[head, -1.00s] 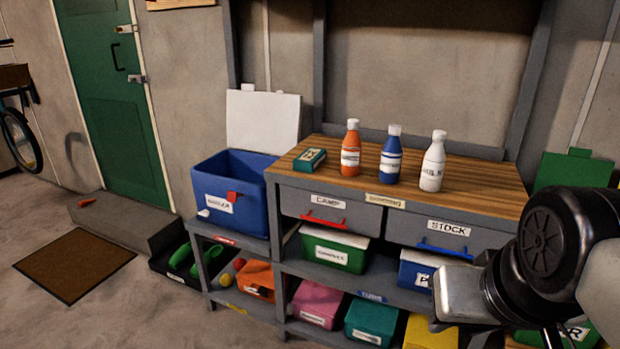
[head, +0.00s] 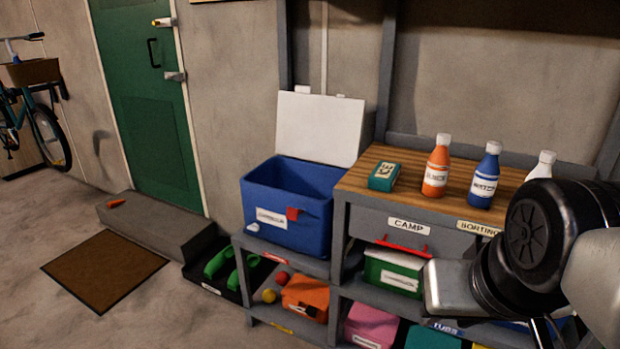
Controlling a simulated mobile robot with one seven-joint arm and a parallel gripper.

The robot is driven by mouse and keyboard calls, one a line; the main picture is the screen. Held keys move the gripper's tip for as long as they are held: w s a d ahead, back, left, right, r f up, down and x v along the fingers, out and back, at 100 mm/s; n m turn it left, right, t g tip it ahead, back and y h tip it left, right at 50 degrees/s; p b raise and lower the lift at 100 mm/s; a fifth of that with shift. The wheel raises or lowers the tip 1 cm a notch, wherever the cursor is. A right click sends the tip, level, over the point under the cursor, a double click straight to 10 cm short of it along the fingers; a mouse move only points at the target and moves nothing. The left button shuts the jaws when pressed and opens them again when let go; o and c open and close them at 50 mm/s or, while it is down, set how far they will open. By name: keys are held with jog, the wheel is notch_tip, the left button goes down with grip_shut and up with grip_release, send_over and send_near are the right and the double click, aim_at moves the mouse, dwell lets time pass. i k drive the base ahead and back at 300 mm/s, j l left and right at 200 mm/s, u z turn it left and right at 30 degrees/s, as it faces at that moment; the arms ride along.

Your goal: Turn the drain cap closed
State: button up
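The blue cooler (head: 275,208) stands on the left end of the shelf unit, its white lid (head: 318,127) raised. A small white fitting (head: 252,227), perhaps the drain cap, sits low on the cooler's left side. It is too small to tell how it is turned. The end of my arm, with what may be my gripper (head: 448,288), is at lower right in front of the shelves. It is well apart from the cooler, and its finger gap does not show.
The workbench (head: 400,188) right of the cooler carries a green box (head: 384,176) and several bottles. Bins fill the shelves below. A black tray (head: 215,280) with green shoes lies left of the shelves. The floor around the brown mat (head: 105,268) is open.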

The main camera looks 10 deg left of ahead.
aim_at(254, 227)
jog(key=i+j, duration=0.2)
jog(key=j, duration=0.15)
jog(key=i+j+u, duration=0.15)
jog(key=j, duration=0.2)
jog(key=i+j, duration=0.2)
jog(key=j, duration=0.15)
jog(key=i+j, duration=0.15)
jog(key=j, duration=0.2)
jog(key=i+j, duration=0.1)
jog(key=j, duration=0.2)
jog(key=i+j, duration=0.15)
jog(key=j, duration=0.2)
jog(key=j+z, duration=0.3)
jog(key=j, duration=0.2)
jog(key=i, duration=0.25)
jog(key=k+l, duration=0.1)
jog(key=k, duration=0.15)
jog(key=l+u, duration=0.05)
